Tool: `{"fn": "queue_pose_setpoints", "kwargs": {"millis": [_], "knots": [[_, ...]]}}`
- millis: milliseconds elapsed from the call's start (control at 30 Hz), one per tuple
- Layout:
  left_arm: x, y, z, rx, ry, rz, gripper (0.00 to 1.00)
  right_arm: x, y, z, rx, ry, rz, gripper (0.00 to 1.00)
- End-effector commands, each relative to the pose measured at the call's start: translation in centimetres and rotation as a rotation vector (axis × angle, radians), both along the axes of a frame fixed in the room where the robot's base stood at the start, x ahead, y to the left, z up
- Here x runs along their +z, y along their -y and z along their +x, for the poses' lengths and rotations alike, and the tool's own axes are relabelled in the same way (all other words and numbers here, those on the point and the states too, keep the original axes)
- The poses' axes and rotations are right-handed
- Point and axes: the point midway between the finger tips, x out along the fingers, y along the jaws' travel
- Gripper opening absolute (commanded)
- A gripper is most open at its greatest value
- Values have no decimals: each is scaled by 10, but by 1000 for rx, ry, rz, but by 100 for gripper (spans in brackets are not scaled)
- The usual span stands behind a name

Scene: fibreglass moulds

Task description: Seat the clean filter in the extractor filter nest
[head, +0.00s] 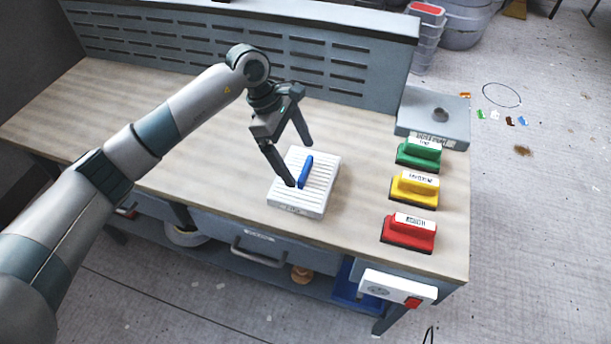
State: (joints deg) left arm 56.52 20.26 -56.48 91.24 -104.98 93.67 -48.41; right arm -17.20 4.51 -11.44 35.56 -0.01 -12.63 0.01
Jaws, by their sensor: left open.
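A white ribbed filter (318,196) with a blue handle (306,170) on top lies flat on the wooden bench, near its front edge. A label on its front side is too small to read. My left gripper (299,164) is open above the filter, with its fingers pointing down around the blue handle. One finger is on the near left side of the handle and the other beyond it; I cannot tell whether they touch it. No filter nest can be made out for certain. My right gripper is not in view.
On the right of the bench (215,155) stand a green block (419,156), a yellow block (413,192) and a red block (408,236), each labelled. A grey box (408,122) stands behind them. A slotted grey panel (200,45) closes the back. The bench's left part is clear.

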Motion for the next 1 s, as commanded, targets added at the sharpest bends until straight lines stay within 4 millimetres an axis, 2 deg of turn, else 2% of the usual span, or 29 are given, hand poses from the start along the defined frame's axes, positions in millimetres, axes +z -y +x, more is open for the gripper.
{"fn": "queue_pose_setpoints", "kwargs": {"millis": [33,100,333,800,833,867,1000], "knots": [[-1,3,0,1,-4,-1,92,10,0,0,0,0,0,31],[-8,6,0,0,-5,0,92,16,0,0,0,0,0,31],[-29,13,-1,1,-1,0,92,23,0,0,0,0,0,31],[-32,14,-1,0,1,0,92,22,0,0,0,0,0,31],[-32,14,-1,0,1,0,90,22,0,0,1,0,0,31],[-32,14,-1,0,1,0,83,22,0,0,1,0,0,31],[-31,13,-1,0,1,0,49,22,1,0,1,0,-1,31]]}}
